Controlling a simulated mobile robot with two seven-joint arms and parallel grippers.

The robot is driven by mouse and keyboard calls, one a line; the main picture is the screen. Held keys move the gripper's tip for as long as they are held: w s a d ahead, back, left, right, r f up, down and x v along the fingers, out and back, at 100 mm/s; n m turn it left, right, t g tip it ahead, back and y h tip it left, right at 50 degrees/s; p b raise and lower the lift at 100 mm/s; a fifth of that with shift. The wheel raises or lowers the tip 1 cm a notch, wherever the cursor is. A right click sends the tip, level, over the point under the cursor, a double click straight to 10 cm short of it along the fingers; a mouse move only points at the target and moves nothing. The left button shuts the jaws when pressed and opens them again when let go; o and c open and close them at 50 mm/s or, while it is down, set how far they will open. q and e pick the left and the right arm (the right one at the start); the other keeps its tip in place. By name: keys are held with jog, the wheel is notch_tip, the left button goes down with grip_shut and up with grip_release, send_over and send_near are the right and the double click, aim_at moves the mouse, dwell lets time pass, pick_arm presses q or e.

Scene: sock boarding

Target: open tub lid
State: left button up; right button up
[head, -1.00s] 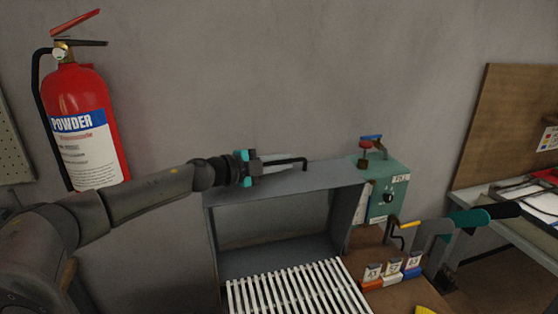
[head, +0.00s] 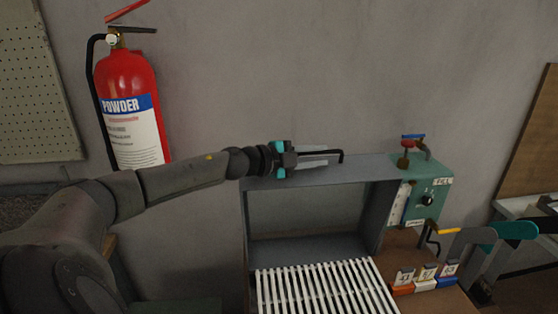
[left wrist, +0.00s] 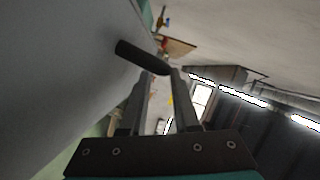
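A grey open-fronted tub-like box (head: 252,222) stands against the wall, with a flat grey top. A black bent handle (head: 341,154) shows at its top. My left gripper (head: 327,155) is at this handle, its two pale fingers pointing right and apart. In the left wrist view a dark rod (left wrist: 138,56) lies across the fingertips (left wrist: 162,74), and a gap shows between the fingers. I cannot tell whether they touch the rod. Which panel is the lid is unclear.
A white slatted rack (head: 315,287) lies in front of the box. A green control box (head: 428,190) with a knob stands to its right. A red extinguisher (head: 130,100) hangs at left.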

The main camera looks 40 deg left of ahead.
aim_at(300, 176)
pick_arm(q)
jog(key=shift+s+a+f+b, duration=0.1)
jog(key=shift+s+a+b, duration=0.15)
jog(key=shift+s, duration=0.5)
jog(key=shift+b+v, duration=0.35)
jog(key=shift+v, duration=0.45)
jog(key=shift+s+a, duration=0.1)
jog(key=shift+s, duration=0.35)
jog(key=shift+s+r, duration=0.25)
jog(key=shift+s, duration=0.05)
jog(key=shift+p+v, duration=2.85)
jog(key=shift+v, duration=1.3)
jog(key=shift+s+a+r, duration=0.15)
jog(key=shift+s+a, duration=0.2)
jog(key=shift+s, duration=0.2)
